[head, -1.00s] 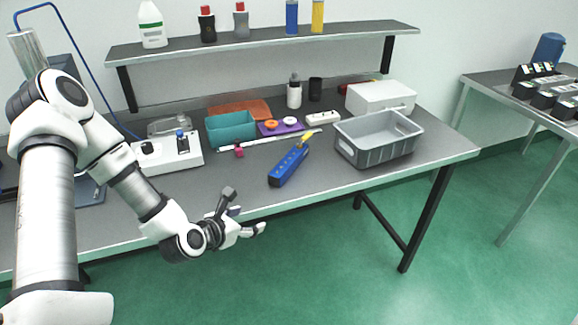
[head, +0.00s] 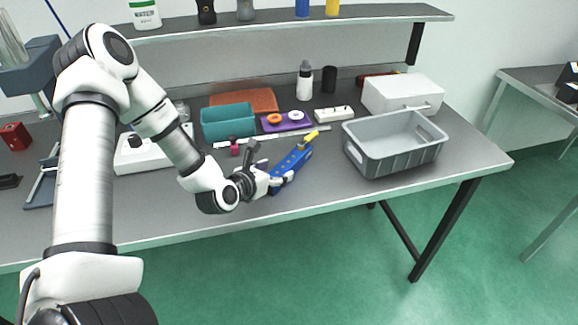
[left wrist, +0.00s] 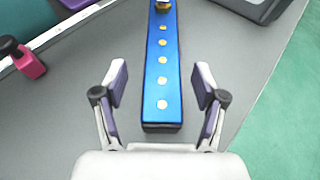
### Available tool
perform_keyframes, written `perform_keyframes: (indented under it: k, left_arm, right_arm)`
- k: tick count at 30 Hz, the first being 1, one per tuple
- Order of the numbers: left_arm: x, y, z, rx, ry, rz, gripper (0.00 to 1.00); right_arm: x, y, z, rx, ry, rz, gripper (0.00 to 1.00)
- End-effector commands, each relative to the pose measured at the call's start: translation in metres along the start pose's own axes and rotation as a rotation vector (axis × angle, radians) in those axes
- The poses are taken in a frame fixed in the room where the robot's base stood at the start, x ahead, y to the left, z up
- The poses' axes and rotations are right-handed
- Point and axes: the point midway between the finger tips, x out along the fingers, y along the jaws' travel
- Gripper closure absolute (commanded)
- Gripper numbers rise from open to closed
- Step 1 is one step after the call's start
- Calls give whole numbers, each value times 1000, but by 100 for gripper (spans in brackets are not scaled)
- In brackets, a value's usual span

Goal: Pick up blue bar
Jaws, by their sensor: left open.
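The blue bar (head: 293,168) lies on the grey table near its front edge, with a yellow piece at its far end. In the left wrist view the bar (left wrist: 162,75) shows a row of pale round dots along its top and runs away from the gripper. My left gripper (head: 274,170) is at the near end of the bar. In the left wrist view its open fingers (left wrist: 160,85) stand on either side of the bar's near end, with a gap on each side. My right gripper is not in view.
A grey crate (head: 373,163) stands right of the bar. Behind are a teal bin (head: 228,121), a purple tray (head: 287,122) with rings, and a white ruler-like strip (head: 219,144). A small pink-red object (head: 235,149) sits left of the bar. A shelf (head: 380,17) spans the back.

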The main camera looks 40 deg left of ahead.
Motion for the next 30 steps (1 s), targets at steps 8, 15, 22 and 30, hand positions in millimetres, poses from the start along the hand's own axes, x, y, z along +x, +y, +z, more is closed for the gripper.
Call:
perform_keyframes:
  k: [8, 15, 22, 30]
  left_arm:
    - [35, -2, 2, 1, 0, 0, 29]
    - [34, -2, 2, 0, 0, 0, 54]
    - [34, -2, 3, 0, -1, 0, 100]
    - [33, -1, 6, 0, -1, 1, 100]
  right_arm:
    - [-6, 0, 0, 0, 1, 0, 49]
    - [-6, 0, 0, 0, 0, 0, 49]
    - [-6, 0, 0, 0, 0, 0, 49]
    - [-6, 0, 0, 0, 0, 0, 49]
